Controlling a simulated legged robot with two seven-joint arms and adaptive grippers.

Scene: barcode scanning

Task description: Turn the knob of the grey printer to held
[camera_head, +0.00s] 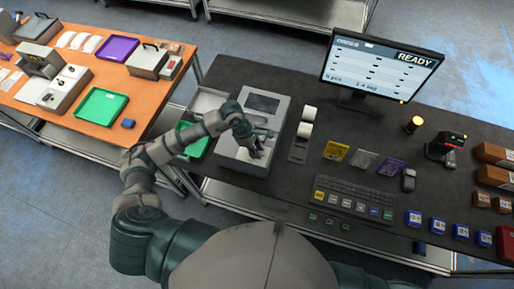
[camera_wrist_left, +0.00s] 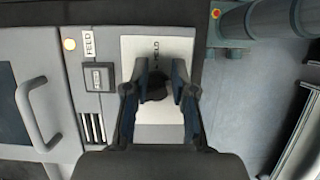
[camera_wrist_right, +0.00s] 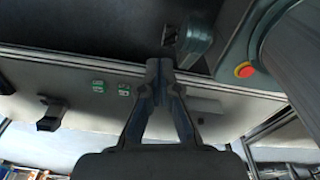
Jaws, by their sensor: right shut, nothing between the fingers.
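The grey printer (camera_head: 282,112) stands on the dark counter, with a dark window in its top. In the left wrist view its light knob panel (camera_wrist_left: 158,45) bears a sideways word, too small to read surely. The dark knob (camera_wrist_left: 153,88) lies between the fingers of my left gripper (camera_wrist_left: 160,68), which look closed on its sides; its pointer direction is hidden. My left gripper (camera_head: 258,150) also shows over the printer in the head view. My right gripper (camera_wrist_right: 161,65) is shut and empty near the counter's front edge, outside the head view.
A keyboard (camera_head: 350,196), a monitor (camera_head: 380,66) and a scanner (camera_head: 445,148) stand to the printer's right. An orange table (camera_head: 135,100) with trays is on the left.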

